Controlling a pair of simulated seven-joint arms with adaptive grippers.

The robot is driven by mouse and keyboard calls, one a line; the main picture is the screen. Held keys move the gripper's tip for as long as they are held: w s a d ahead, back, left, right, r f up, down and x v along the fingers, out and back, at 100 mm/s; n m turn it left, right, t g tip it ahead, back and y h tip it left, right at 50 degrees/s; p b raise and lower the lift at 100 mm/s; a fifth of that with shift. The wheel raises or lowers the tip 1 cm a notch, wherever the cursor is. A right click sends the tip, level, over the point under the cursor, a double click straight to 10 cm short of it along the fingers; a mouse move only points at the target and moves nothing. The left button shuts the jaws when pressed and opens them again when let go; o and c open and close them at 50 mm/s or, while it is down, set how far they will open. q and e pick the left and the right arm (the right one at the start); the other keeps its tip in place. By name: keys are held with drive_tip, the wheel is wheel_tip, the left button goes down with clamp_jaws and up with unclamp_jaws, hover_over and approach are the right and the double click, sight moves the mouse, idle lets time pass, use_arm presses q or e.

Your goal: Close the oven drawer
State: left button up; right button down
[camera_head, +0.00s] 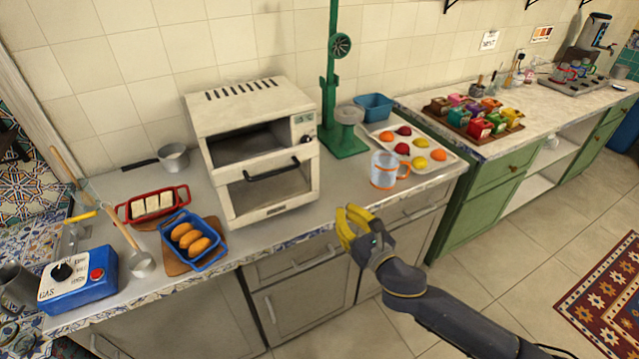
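The white oven (250,115) stands on the grey counter, left of centre. Its upper front is a dark opening. Below it, the oven drawer (272,200) has a black handle (272,172) across its front and seems to stand forward of the body; how far is hard to tell. My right gripper (352,225), with yellow fingers, is in front of the counter edge, right of and lower than the drawer, apart from it. Its fingers look spread, with nothing between them. My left gripper is not in view.
A glass mug (388,170) and a tray of fruit (445,160) stand right of the oven, beside a green stand (333,110). A blue dish of loaves (215,258) and a red dish (125,213) are left. Counter in front of the drawer is narrow.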

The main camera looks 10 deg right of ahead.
sight(318, 179)
drive_tip(key=x, duration=1.3)
drive_tip(key=shift+w+f, duration=0.1)
drive_tip(key=shift+w, duration=0.3)
